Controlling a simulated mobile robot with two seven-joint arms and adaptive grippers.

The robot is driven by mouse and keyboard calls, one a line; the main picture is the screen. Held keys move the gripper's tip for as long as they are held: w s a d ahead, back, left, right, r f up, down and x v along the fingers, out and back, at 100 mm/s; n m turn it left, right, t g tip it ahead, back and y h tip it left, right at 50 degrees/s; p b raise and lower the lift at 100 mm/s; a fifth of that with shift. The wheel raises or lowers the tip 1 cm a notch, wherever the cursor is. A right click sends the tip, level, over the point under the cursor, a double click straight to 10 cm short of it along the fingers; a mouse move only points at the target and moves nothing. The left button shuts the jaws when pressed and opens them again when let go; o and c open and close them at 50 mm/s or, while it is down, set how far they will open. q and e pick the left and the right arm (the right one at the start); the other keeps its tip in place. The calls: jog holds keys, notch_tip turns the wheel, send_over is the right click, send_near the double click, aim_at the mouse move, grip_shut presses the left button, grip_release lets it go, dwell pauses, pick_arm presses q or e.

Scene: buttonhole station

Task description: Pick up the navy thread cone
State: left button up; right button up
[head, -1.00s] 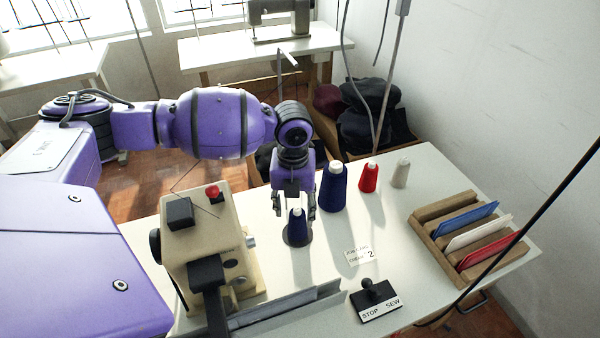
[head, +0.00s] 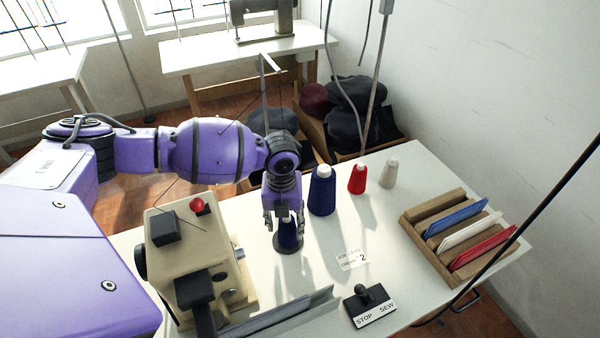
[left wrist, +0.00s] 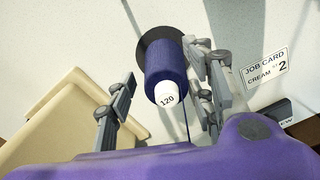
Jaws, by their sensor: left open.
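A navy thread cone (head: 290,238) stands upright on a round black base (head: 289,250) on the white table, beside the cream sewing machine. My left gripper (head: 284,224) is open and points down over it, hiding its top in the head view. In the left wrist view, the navy cone (left wrist: 166,62) shows between the spread fingers, with gaps on both sides, its white top marked 120. A navy thread runs from it. Another, larger navy cone (head: 321,192) with a white top stands just to the right of the gripper. My right gripper is out of view.
A red cone (head: 357,180) and a cream cone (head: 389,174) stand farther right. The sewing machine (head: 190,255) is close at the left. A job card (head: 351,260), a stop/sew switch (head: 369,305) and a wooden rack (head: 440,250) lie to the right.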

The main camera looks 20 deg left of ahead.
pick_arm(q)
jog(key=shift+c, duration=0.4)
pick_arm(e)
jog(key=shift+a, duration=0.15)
pick_arm(q)
jog(key=shift+c, duration=1.4)
jog(key=c, duration=0.8)
jog(key=shift+r, duration=0.15)
notch_tip(320, 180, up, 9)
jog(key=shift+f, duration=0.2)
notch_tip(320, 180, up, 3)
jog(key=shift+f+p, duration=0.2)
jog(key=shift+p, duration=0.25)
jog(key=shift+r, duration=0.15)
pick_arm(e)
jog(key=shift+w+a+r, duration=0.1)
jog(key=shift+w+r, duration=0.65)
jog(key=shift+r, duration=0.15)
pick_arm(q)
jog(key=shift+f, duration=0.2)
